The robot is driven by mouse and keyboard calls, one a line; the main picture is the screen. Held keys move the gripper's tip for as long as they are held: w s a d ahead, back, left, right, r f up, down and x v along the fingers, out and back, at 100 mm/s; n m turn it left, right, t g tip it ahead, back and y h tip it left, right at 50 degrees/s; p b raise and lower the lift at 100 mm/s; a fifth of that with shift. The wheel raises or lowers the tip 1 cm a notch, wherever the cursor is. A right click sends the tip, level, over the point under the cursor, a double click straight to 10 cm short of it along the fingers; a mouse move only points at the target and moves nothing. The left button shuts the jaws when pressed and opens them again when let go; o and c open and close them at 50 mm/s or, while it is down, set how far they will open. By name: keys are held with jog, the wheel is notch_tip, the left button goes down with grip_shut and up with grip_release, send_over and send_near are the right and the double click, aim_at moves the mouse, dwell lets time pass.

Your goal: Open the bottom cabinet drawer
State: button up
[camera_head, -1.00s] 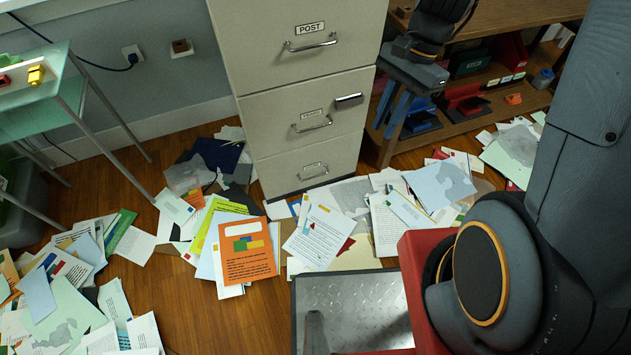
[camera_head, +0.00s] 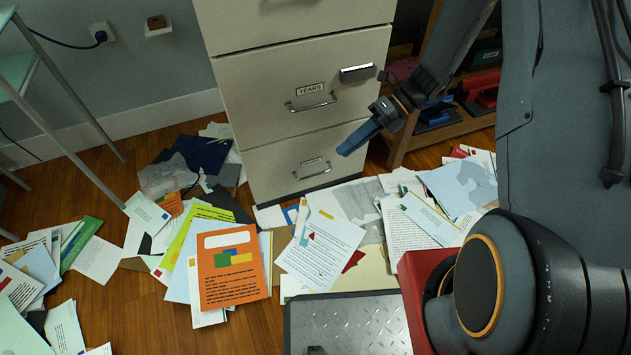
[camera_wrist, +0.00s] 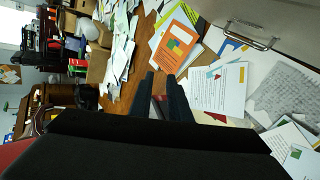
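The beige filing cabinet (camera_head: 235,70) stands in the upper middle of the head view. Its bottom drawer (camera_head: 270,165) is shut and has a metal pull handle (camera_head: 312,172) and a small label frame. The handle also shows in the wrist view (camera_wrist: 250,36), at the upper right. My gripper (camera_head: 350,146) is in front of the cabinet's right side, above and right of the bottom handle and apart from it. In the wrist view my gripper (camera_wrist: 162,80) shows two dark fingers with a gap between them and nothing held.
Scattered papers and folders, with an orange booklet (camera_head: 234,270) among them, cover the floor before the cabinet. A wooden shelf (camera_head: 440,135) stands close on the right. A thin-legged table (camera_head: 70,140) stands left.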

aim_at(316, 174)
jog(key=w+f+m+t+y+b, duration=0.1)
jog(key=w+f+m+y+b, duration=0.1)
jog(key=w+f+m+b, duration=0.45)
jog(key=w+f+m+t+y+b, duration=0.15)
jog(key=f+b, duration=0.25)
jog(key=f, duration=0.6)
jog(key=w+f+m+t+y+b, duration=0.1)
jog(key=w+f+m+y+b, duration=0.15)
jog(key=f+m+b, duration=0.45)
jog(key=shift+n, duration=0.7)
jog(key=a+f, duration=0.1)
jog(key=a, duration=0.1)
jog(key=a+f, duration=0.1)
jog(key=a, duration=0.2)
jog(key=w+a+f, duration=0.1)
jog(key=a, duration=0.2)
jog(key=shift+f, duration=0.35)
grip_shut()
